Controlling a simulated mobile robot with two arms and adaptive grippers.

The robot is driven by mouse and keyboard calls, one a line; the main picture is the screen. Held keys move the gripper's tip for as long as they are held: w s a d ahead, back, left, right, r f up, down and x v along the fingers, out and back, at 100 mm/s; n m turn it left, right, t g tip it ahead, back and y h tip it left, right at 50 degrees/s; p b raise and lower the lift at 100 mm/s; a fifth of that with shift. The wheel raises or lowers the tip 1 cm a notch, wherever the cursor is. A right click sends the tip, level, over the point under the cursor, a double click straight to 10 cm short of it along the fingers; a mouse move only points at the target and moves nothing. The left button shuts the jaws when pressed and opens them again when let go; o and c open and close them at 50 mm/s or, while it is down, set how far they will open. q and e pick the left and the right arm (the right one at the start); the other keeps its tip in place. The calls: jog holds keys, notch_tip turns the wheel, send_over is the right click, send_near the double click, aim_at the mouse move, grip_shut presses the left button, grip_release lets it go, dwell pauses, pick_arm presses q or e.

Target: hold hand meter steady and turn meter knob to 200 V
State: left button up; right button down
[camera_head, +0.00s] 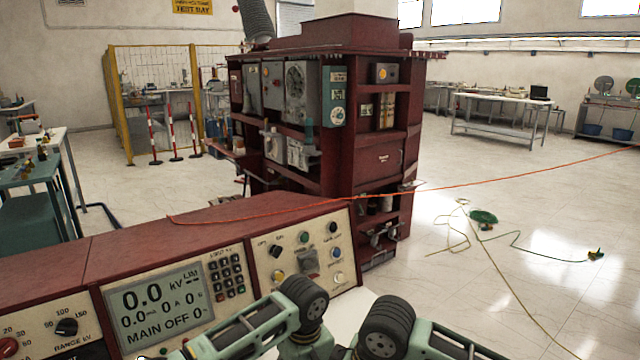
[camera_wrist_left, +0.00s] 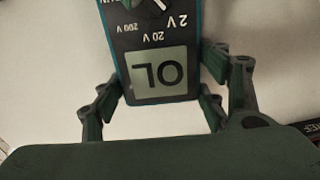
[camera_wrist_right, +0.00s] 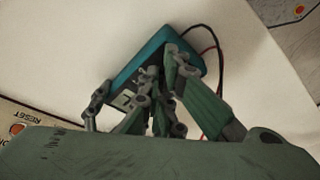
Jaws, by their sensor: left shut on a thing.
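The hand meter (camera_wrist_left: 127,62) is a dark-faced meter with a teal edge, upside down in the left wrist view. Its display (camera_wrist_left: 160,75) reads OL, and the 2 V, 20 V and 200 V marks show. Only part of the knob (camera_wrist_left: 159,4) shows at the top edge; its white pointer end lies near the 2 V mark. My left gripper (camera_wrist_left: 158,98) is shut on the meter, one finger on each side. In the right wrist view, the meter (camera_wrist_right: 140,58) is partly hidden by overlapping fingers. My right gripper (camera_wrist_right: 150,92) is over its face; its opening and contact with the knob are unclear.
A pale surface (camera_wrist_right: 60,60) lies below the meter, with red and black leads (camera_wrist_right: 215,45) beside it. A control console (camera_head: 215,285) with a display reading 0.0 kV stands in front. A dark red transformer cabinet (camera_head: 340,150) stands beyond it. Cables (camera_head: 480,235) lie on the floor at right.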

pick_arm(q)
jog(key=shift+d, duration=0.3)
pick_arm(e)
jog(key=shift+s+a+r, duration=0.1)
jog(key=shift+s+a, duration=0.35)
jog(key=shift+a, duration=0.2)
pick_arm(q)
jog(key=shift+a, duration=0.15)
pick_arm(e)
jog(key=shift+s+d, duration=0.25)
jog(key=shift+d, duration=0.3)
pick_arm(q)
jog(key=shift+a, duration=0.1)
pick_arm(e)
notch_tip(320, 180, up, 6)
pick_arm(q)
jog(key=o, duration=1.6)
